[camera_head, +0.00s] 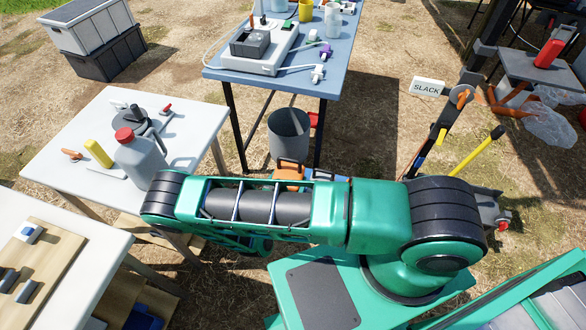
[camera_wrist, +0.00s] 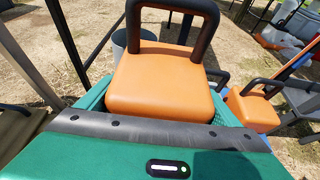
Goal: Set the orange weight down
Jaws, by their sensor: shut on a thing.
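In the wrist view an orange weight (camera_wrist: 160,85) with a dark loop handle fills the middle, right in front of my green gripper housing. My gripper (camera_wrist: 160,100) is shut on it, with green finger parts showing at its left and right sides. What lies under the weight is hidden. A second orange block (camera_wrist: 252,110) with a black handle sits just to the right. In the head view an orange piece (camera_head: 289,172) shows behind my forearm; I cannot tell which of the two it is. My arm hides the gripper there.
A grey bucket (camera_head: 289,133) stands on the ground beyond, by the blue table (camera_head: 338,75). A white table (camera_head: 75,140) with a grey jug (camera_head: 140,158) is at left. Long-handled tools (camera_head: 475,152) and a SLACK sign (camera_head: 428,86) are at right. Dry ground lies between.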

